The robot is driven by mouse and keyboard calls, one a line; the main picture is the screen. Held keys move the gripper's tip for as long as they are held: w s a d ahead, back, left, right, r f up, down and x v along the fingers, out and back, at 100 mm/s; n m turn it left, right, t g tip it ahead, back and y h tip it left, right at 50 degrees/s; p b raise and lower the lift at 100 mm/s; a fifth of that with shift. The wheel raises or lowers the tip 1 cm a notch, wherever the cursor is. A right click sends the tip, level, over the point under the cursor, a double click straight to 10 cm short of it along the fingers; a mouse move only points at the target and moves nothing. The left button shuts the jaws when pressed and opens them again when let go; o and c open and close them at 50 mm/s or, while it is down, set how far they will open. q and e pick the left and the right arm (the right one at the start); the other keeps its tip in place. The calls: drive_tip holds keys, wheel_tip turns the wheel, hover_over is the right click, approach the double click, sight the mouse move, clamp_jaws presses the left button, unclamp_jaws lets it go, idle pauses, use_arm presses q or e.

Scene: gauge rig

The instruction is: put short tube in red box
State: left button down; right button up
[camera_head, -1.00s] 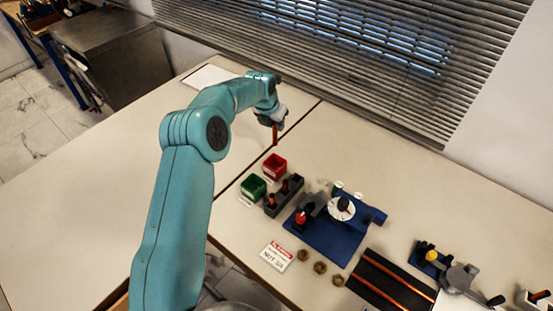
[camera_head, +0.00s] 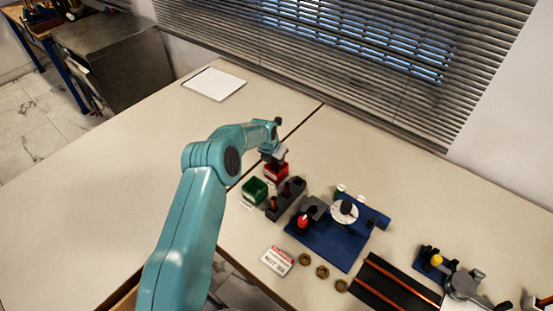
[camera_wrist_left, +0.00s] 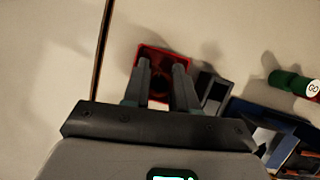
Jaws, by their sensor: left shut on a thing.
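The red box (camera_head: 277,175) stands on the table beside the green box; it also shows in the wrist view (camera_wrist_left: 150,54). My left gripper (camera_head: 273,159) is directly above the red box, with its fingers pointing down at the box opening. In the wrist view the two fingers (camera_wrist_left: 163,66) reach over the box and are shut on the short tube. The tube itself is hidden behind the gripper and box in the head view, so how deep it sits cannot be told. My right gripper is not in view.
The green box (camera_head: 255,190) and a dark rack (camera_head: 287,200) with brown tubes stand close to the red box. A blue gauge fixture (camera_head: 335,248) lies to the right. Several brass nuts (camera_head: 322,271) and a sign (camera_head: 278,261) are in front.

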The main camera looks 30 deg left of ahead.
use_arm(q)
drive_tip(key=shift+s+r, duration=0.1)
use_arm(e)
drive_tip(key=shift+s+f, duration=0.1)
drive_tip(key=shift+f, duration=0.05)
use_arm(q)
drive_tip(key=shift+f+b, duration=0.2)
drive_tip(key=shift+b, duration=0.15)
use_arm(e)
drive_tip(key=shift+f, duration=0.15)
use_arm(q)
drive_tip(key=c, duration=0.9)
unclamp_jaws()
